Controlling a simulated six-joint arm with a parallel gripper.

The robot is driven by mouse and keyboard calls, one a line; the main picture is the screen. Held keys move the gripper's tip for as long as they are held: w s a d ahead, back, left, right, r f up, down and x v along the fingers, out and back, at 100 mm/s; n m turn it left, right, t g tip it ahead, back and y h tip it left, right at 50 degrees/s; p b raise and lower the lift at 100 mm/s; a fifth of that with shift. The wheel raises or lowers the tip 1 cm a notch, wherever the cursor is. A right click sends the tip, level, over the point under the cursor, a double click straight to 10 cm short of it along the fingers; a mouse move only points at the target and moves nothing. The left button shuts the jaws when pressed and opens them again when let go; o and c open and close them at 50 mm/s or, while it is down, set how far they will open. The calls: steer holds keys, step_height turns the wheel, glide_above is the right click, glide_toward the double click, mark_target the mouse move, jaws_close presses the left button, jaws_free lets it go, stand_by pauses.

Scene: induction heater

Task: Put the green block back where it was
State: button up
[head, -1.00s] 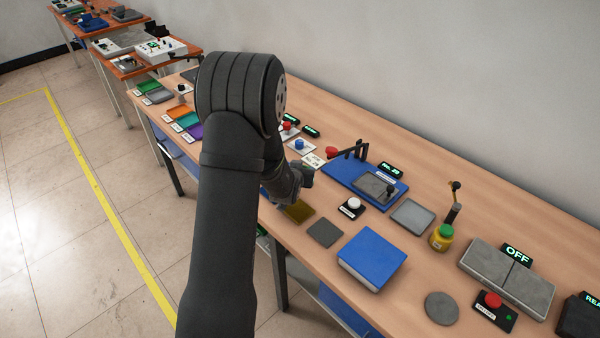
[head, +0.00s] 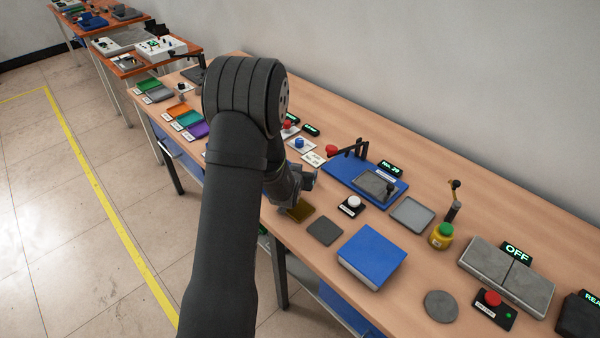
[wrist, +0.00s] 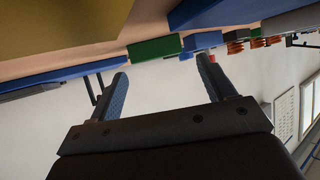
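The green block (wrist: 154,48) shows in the wrist view, beyond and roughly between my fingertips. Its left edge lines up with the left fingertip and a gap shows on its right. My gripper (wrist: 162,68) has its two fingers spread wide, with nothing visibly clamped between them. In the head view my gripper (head: 304,182) is low over the bench, close to the dark yellow pad (head: 300,213). I cannot make out the green block in the head view; my arm covers part of the bench. I cannot tell its resting spot.
A dark grey pad (head: 325,231) and a large blue block (head: 372,257) lie to the right. A white button (head: 353,203) and a blue lever fixture (head: 345,177) stand nearby. The wrist view also shows a blue block (wrist: 203,41).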

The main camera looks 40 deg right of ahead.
steer(key=shift+s+a+f, duration=0.1)
steer(key=shift+f, duration=0.15)
steer(key=shift+r, duration=0.5)
steer(key=v, duration=1.2)
steer(key=shift+r, duration=0.3)
steer(key=x, duration=1.2)
steer(key=shift+a+f, duration=0.1)
steer(key=shift+d+f, duration=0.2)
steer(key=shift+f, duration=0.35)
